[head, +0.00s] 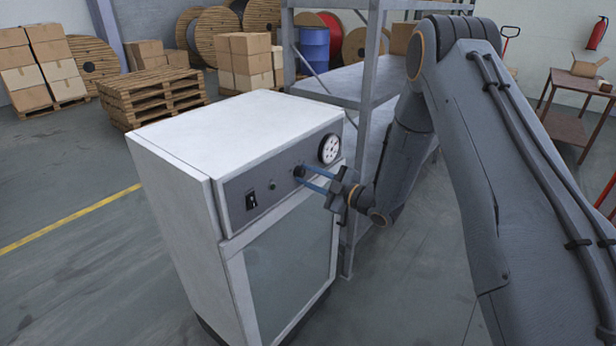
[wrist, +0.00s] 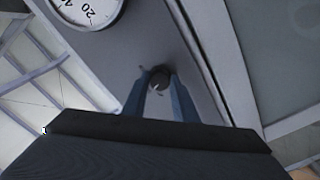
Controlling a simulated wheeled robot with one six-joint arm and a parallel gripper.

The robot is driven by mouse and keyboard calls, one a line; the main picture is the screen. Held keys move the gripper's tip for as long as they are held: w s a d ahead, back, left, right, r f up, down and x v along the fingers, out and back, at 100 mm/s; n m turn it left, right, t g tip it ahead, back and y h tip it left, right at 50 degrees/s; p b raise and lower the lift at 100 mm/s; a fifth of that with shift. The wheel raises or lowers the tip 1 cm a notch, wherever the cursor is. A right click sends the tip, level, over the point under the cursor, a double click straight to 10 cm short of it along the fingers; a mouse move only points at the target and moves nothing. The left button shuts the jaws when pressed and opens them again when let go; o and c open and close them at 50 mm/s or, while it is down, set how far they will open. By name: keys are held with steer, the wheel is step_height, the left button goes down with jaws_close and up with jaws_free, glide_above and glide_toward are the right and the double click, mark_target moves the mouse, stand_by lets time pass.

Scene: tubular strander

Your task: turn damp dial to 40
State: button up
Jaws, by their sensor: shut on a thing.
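A white cabinet (head: 225,130) with a glass door stands in the middle of the head view. A dark round dial (head: 299,171) sits on its grey front panel, and it also shows in the wrist view (wrist: 160,80). My gripper (head: 304,176) reaches the panel from the right, with its blue fingers on either side of the dial. In the wrist view my gripper (wrist: 160,90) is shut on the dial. The dial's scale and its exact setting are too small to read.
A round white gauge (head: 329,149) is to the right of the dial; numbers show on it in the wrist view (wrist: 88,10). A black switch (head: 251,199) and a small knob (head: 272,184) are to the left. A grey metal shelf (head: 345,85) stands close behind the cabinet.

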steer(key=shift+m, duration=0.3)
steer(key=m+b, duration=0.2)
steer(key=m, duration=0.1)
steer(key=shift+m+b, duration=0.45)
steer(key=shift+m, duration=1.55)
steer(key=o, duration=1)
steer(key=shift+o, duration=0.2)
steer(key=b+v, duration=0.2)
steer(key=v, duration=0.6)
steer(key=shift+b, duration=0.3)
